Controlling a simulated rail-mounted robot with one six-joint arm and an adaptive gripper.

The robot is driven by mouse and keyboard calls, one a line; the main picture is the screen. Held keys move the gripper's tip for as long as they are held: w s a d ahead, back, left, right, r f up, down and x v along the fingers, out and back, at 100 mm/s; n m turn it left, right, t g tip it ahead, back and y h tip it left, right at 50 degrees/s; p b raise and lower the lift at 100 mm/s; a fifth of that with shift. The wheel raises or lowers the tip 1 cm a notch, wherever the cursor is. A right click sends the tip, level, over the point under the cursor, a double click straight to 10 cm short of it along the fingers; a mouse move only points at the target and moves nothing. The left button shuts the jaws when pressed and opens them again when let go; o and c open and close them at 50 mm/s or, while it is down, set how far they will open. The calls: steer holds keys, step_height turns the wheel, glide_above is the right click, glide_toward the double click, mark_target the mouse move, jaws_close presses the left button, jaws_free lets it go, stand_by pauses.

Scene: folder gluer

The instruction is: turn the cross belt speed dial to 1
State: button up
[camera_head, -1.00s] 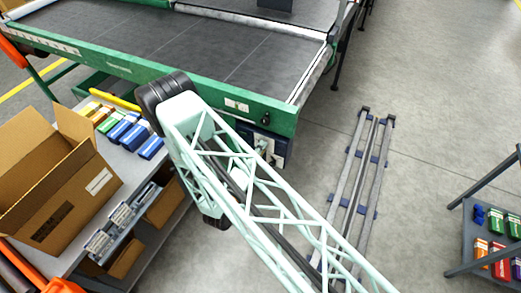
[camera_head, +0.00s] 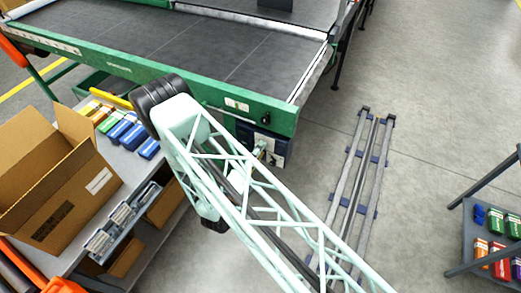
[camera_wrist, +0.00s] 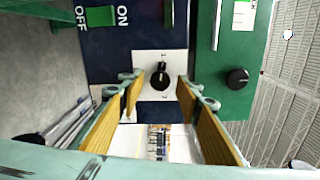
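In the wrist view a black dial (camera_wrist: 160,79) with a pointer sits on a white plate (camera_wrist: 146,61) on a dark blue panel (camera_wrist: 120,50). My gripper (camera_wrist: 159,86) is open, with one yellow-padded finger on each side of the dial and visible gaps between. I cannot tell how far the fingertips are from the panel. The dial's scale marks and name are not readable. In the head view the blue control box (camera_head: 276,150) hangs under the green conveyor frame; my arm partly hides it, and the dial is not clearly visible there.
Beside the panel are a green switch (camera_wrist: 100,16) marked ON and OFF and a second black knob (camera_wrist: 237,79) on the green frame. A grey bench (camera_head: 140,170) with a cardboard box (camera_head: 60,185) stands left. Metal rails (camera_head: 352,180) lie on the floor at right.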

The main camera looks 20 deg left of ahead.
steer(key=s+a, duration=0.2)
steer(key=s, duration=0.8)
steer(key=shift+s, duration=0.2)
stand_by(0.5)
steer(key=shift+d+r, duration=0.1)
